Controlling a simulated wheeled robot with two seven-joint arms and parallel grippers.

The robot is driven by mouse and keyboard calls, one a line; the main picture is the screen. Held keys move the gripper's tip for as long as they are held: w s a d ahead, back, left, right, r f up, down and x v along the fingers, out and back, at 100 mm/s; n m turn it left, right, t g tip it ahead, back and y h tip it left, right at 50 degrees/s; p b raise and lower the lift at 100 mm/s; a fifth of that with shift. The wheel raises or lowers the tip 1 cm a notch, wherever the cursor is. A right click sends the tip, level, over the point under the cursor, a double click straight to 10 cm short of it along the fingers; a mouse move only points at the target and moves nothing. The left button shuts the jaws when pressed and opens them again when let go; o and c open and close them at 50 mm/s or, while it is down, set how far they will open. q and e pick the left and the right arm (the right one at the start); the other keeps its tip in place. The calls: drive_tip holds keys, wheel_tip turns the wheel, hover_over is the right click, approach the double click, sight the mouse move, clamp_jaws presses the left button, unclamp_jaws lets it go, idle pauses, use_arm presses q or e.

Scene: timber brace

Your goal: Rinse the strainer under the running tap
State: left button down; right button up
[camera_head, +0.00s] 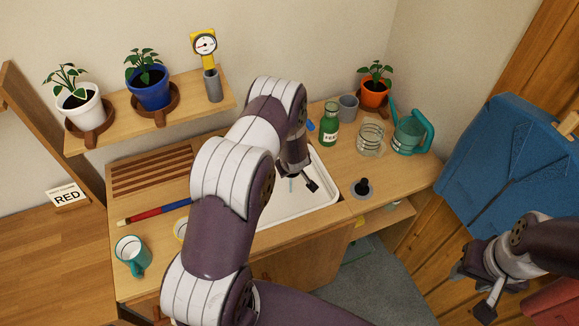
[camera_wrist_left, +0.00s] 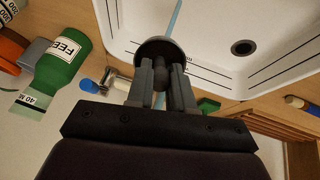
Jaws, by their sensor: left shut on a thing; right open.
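My left gripper (camera_wrist_left: 162,85) is shut on the dark stem of a round grey-black disc, which I take to be the strainer (camera_wrist_left: 152,47). A thin pale-blue stream of water (camera_wrist_left: 175,18) meets the disc's edge in the left wrist view; whether it strikes the disc or passes behind it, I cannot tell. In the head view my left gripper (camera_head: 305,181) is over the white sink (camera_head: 325,194), beside the thin stream (camera_head: 290,186), with the strainer hard to make out. The tap's blue knob (camera_head: 311,125) is partly hidden by my arm. My right gripper (camera_head: 487,297) is open and empty at lower right.
A black-knobbed round piece (camera_head: 363,189) sits on the counter right of the sink. A green bottle (camera_head: 330,127), glass jar (camera_head: 371,137) and teal watering can (camera_head: 411,132) stand behind. A teal mug (camera_head: 131,255) is front left. A blue garment (camera_head: 515,170) hangs at right.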

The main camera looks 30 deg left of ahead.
use_arm(q)
drive_tip(key=shift+w+d, duration=0.15)
drive_tip(key=shift+d, duration=0.1)
drive_tip(key=shift+s+a, duration=0.3)
drive_tip(key=shift+a, duration=0.25)
drive_tip(key=shift+s+d+b, duration=0.15)
drive_tip(key=shift+b, duration=0.15)
drive_tip(key=s+d, duration=0.3)
drive_tip(key=s, duration=0.3)
drive_tip(key=shift+s+d+b, duration=0.35)
drive_tip(key=shift+d, duration=0.05)
idle(0.8)
